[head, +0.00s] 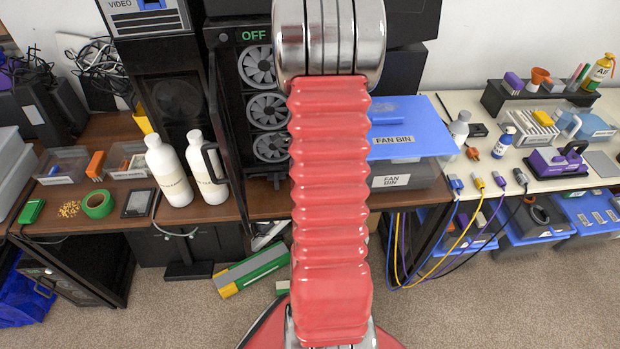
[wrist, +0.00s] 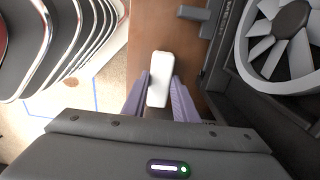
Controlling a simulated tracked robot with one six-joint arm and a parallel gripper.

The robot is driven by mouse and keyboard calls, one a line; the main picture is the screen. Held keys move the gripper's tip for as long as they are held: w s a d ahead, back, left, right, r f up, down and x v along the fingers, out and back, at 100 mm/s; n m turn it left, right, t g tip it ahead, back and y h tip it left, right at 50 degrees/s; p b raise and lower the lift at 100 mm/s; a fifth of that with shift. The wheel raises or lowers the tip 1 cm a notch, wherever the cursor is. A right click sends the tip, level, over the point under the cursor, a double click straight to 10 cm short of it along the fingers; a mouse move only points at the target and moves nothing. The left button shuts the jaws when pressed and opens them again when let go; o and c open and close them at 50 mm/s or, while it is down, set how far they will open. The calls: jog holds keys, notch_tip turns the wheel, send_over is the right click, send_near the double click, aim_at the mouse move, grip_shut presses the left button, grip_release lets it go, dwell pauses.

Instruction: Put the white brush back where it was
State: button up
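A plain white block-like object, which looks like the white brush (wrist: 160,78), stands out between the two purple fingers of my gripper (wrist: 160,94) in the wrist view. The fingers appear to touch it on both sides, so my gripper looks shut on it. Its far end reaches past the fingertips over the brown wooden tabletop (wrist: 153,34). Its bristles cannot be made out. In the head view my own arm hides the gripper and the brush.
A fan (wrist: 285,38) in a dark case is close at the right of the wrist view. The open black PC case (head: 262,100) has several fans. Two white bottles (head: 168,168) stand left of it; the blue-lidded fan bin (head: 405,130) is on the right.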

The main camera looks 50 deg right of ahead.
jog(key=shift+o, duration=1.2)
jog(key=o, duration=0.4)
jog(key=shift+o, duration=0.2)
jog(key=shift+r, duration=0.15)
jog(key=shift+r, duration=3.9)
